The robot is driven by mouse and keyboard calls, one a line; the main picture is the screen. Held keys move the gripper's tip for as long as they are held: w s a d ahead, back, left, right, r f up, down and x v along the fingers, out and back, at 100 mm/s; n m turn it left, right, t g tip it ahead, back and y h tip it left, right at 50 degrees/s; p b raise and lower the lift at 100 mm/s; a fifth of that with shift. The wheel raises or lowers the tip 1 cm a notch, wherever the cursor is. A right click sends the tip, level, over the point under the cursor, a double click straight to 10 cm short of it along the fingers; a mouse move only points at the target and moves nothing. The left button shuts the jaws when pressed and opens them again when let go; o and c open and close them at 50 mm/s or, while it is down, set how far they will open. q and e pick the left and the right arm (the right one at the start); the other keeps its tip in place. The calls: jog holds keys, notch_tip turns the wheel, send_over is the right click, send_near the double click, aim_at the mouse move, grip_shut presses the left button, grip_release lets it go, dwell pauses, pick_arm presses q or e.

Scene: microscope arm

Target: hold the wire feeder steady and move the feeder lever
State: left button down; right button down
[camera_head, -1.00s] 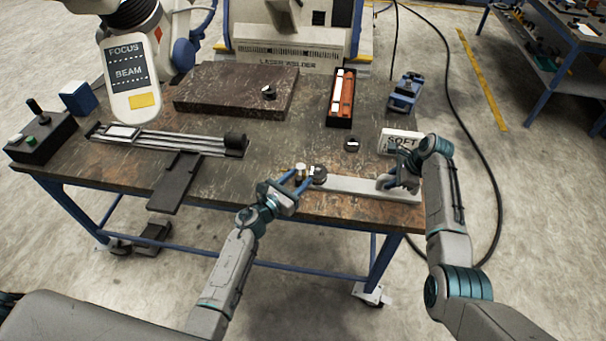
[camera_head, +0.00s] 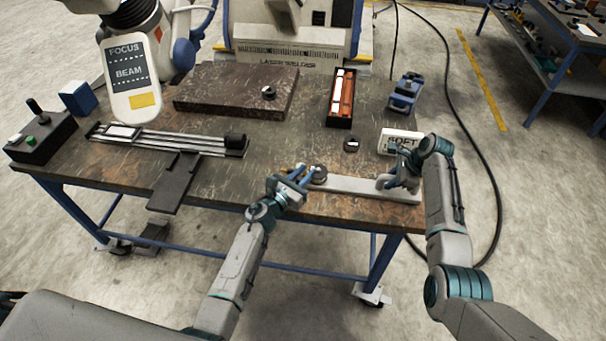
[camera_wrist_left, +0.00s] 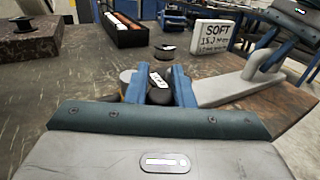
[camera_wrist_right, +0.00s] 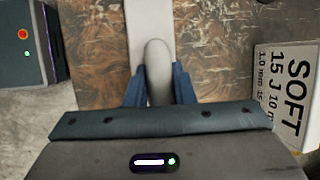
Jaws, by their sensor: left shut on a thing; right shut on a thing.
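The wire feeder (camera_head: 350,186) is a pale grey bar along the table's front right edge, with a dark round part (camera_head: 319,172) at its left end and a rounded grey post at its right end, seen in the right wrist view (camera_wrist_right: 158,70). My right gripper (camera_head: 397,181) is shut on this post. My left gripper (camera_head: 305,173) is shut at the feeder's left end. In the left wrist view its blue fingers hold a dark piece with a white label, apparently the feeder lever (camera_wrist_left: 158,93). The fingers hide much of it.
A white SOFT sign (camera_head: 400,141) stands just behind my right gripper. A small dark spool (camera_head: 352,144), a tray of red and white rods (camera_head: 341,98) and a dark slab (camera_head: 235,90) lie further back. A railed slide (camera_head: 170,143) is to the left.

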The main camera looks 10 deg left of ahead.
pick_arm(q)
jog(key=shift+w+d+n+t+y, duration=0.1)
jog(key=shift+d+n+t+y, duration=0.2)
jog(key=shift+n+y, duration=0.45)
jog(key=shift+w+d+n+t+y, duration=0.1)
jog(key=shift+d+n+t+y, duration=0.25)
jog(key=shift+y, duration=0.6)
jog(key=shift+a, duration=0.2)
jog(key=c, duration=1.3)
grip_release()
jog(key=shift+o, duration=0.2)
jog(key=v, duration=1.2)
jog(key=shift+a+r, duration=0.1)
